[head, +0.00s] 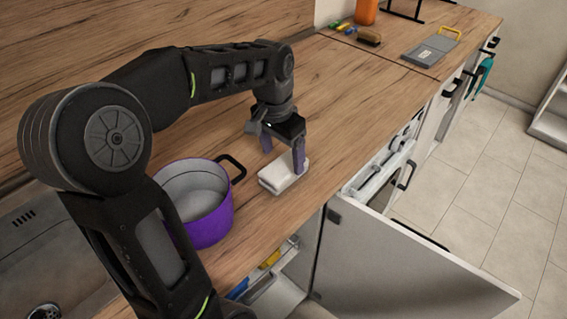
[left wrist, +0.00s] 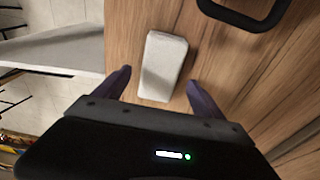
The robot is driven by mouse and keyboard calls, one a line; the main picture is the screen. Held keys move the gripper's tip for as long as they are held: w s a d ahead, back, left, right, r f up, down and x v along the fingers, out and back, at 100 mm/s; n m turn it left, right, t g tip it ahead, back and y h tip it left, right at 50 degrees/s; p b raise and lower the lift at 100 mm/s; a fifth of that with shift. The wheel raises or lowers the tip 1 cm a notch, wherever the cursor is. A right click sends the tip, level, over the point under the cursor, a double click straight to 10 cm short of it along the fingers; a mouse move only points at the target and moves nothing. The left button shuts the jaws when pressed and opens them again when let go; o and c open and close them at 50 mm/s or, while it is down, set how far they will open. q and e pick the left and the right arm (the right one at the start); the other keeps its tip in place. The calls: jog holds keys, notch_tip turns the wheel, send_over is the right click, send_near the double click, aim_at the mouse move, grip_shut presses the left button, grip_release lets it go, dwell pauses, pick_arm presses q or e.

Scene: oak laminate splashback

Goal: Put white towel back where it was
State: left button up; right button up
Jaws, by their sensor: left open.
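The white towel (head: 282,177) is a small folded block lying on the wooden worktop near its front edge, just right of the purple pot. My left gripper (head: 284,160) is open above the towel, with its purple fingers pointing down. In the left wrist view the towel (left wrist: 162,66) lies between and beyond the two spread fingertips (left wrist: 160,84), with a gap to each finger. My right gripper is not in view.
A purple pot (head: 207,225) with a black handle stands left of the towel. Below the worktop a cupboard door (head: 400,262) stands open and a drawer (head: 382,165) is pulled out. A grey cutting board (head: 432,50), a brush (head: 369,38) and an orange container (head: 366,11) are at the far end.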

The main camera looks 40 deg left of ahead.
aim_at(280, 169)
pick_arm(q)
notch_tip(280, 169, up, 7)
jog(key=s, duration=0.1)
jog(key=shift+r, duration=0.2)
dwell(0.5)
